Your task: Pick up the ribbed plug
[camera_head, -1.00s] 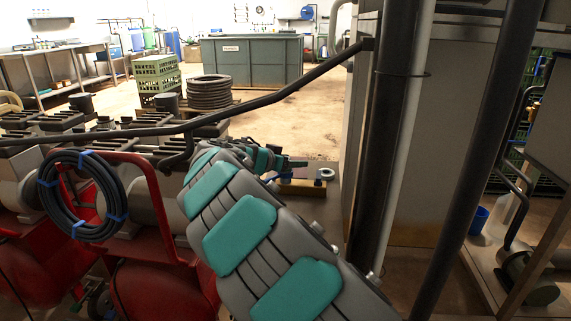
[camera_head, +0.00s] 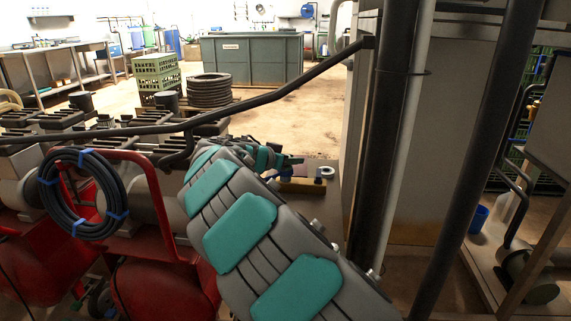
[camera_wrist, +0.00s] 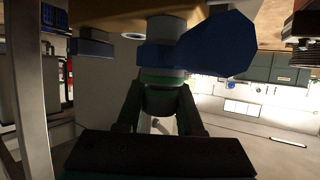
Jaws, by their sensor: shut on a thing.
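In the wrist view my gripper (camera_wrist: 160,112) has a finger on each side of a dark round piece with a green band, which I take to be the ribbed plug (camera_wrist: 162,99). The fingers are shut on it. Its ribs are too dark to make out. A grey cylindrical fitting (camera_wrist: 167,57) lies just beyond the plug; I cannot tell whether they touch. In the head view my gripper (camera_head: 288,161) is small, above the tan block (camera_head: 302,186) on the bench, and my arm hides much of that area. The plug cannot be made out there.
Blue parts (camera_wrist: 222,45) sit close to the fitting in the wrist view. A pale ring (camera_head: 325,172) lies by the tan block. A dark post (camera_head: 390,130) stands right of my arm. A coiled hose (camera_head: 82,200) and red frame (camera_head: 150,180) are at left.

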